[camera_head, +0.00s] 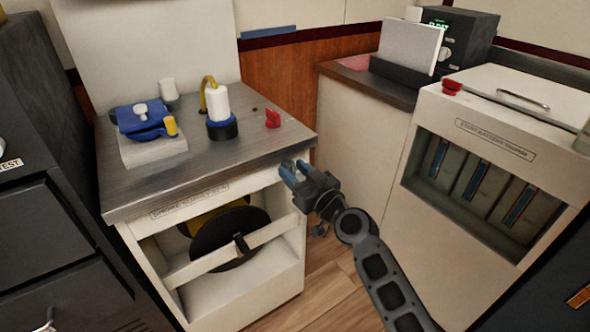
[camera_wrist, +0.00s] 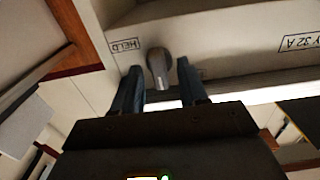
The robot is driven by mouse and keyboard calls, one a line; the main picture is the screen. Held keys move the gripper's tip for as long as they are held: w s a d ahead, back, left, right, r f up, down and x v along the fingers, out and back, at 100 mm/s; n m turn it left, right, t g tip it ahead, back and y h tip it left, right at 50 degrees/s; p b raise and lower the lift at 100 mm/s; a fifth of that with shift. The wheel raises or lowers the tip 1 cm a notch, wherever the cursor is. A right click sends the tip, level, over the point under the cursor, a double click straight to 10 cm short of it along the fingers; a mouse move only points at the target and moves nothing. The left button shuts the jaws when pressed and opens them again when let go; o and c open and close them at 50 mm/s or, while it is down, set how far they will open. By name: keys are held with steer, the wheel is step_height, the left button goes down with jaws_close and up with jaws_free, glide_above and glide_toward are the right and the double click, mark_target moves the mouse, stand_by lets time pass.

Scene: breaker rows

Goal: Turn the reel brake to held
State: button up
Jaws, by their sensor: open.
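A grey knob (camera_wrist: 158,66), apparently the reel brake, sits on the pale front panel in the wrist view. A label reading HELD (camera_wrist: 124,46) is printed beside it, upside down in this view. My gripper (camera_wrist: 160,90) is open, with one blue-grey finger on each side of the knob; I cannot tell if they touch it. In the head view my gripper (camera_head: 288,172) is at the right end of the cabinet front, just below the metal top, and hides the knob. The dark reel (camera_head: 222,246) sits in the open bay below, behind a pale crossbar.
The metal top (camera_head: 245,158) holds a blue item (camera_head: 142,122) on a pale block, a white bottle-like item (camera_head: 217,103) and a red knob (camera_head: 272,118). A white cabinet (camera_head: 520,110) with slotted bays stands at right. Wooden floor lies between the cabinets.

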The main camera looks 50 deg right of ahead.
steer(key=shift+w, duration=0.15)
steer(key=shift+c, duration=0.2)
steer(key=c, duration=0.7)
